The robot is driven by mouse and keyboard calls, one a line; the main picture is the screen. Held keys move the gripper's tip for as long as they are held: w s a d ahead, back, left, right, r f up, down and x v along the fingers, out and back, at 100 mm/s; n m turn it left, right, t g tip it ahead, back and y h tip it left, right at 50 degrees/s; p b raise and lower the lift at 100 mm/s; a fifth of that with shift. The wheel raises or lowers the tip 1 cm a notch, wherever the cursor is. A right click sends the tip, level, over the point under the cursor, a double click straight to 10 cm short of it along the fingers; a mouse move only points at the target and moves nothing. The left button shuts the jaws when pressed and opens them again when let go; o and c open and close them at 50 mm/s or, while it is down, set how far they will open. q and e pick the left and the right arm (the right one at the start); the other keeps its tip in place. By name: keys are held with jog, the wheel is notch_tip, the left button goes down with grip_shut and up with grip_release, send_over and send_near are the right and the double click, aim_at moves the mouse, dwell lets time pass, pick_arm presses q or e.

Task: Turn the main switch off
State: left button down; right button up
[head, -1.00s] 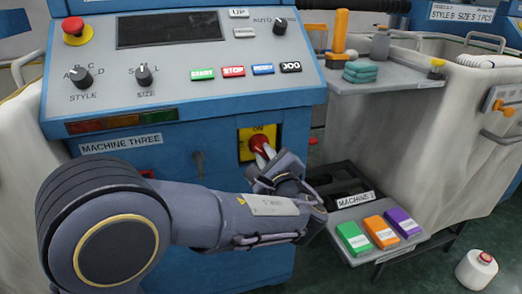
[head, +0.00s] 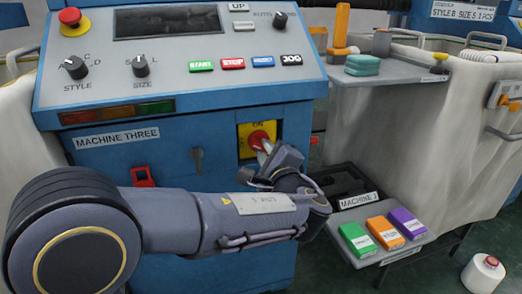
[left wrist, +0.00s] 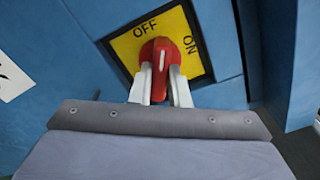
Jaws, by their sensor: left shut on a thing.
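The main switch is a red rotary knob (head: 259,138) on a yellow plate (head: 243,152) low on the blue front of machine three. In the left wrist view the knob (left wrist: 163,62) has a white line pointing up the picture, between the word OFF on the plate (left wrist: 124,44) at upper left and ON at right. My left gripper (left wrist: 160,84) is shut on the knob, with one pale finger on each side of it. In the head view my left gripper (head: 266,149) reaches the knob from below right and hides part of it.
A grey tray (head: 413,246) with green, orange and purple boxes stands right of my left forearm. A shelf (head: 400,73) with tools is above it. The machine's sloping control panel (head: 190,90) is above the switch.

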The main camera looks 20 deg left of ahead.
pick_arm(q)
jog(key=shift+n, duration=0.7)
jog(key=n, duration=0.4)
jog(key=c, duration=1.6)
grip_release()
jog(key=shift+c, duration=0.2)
jog(key=v, duration=0.6)
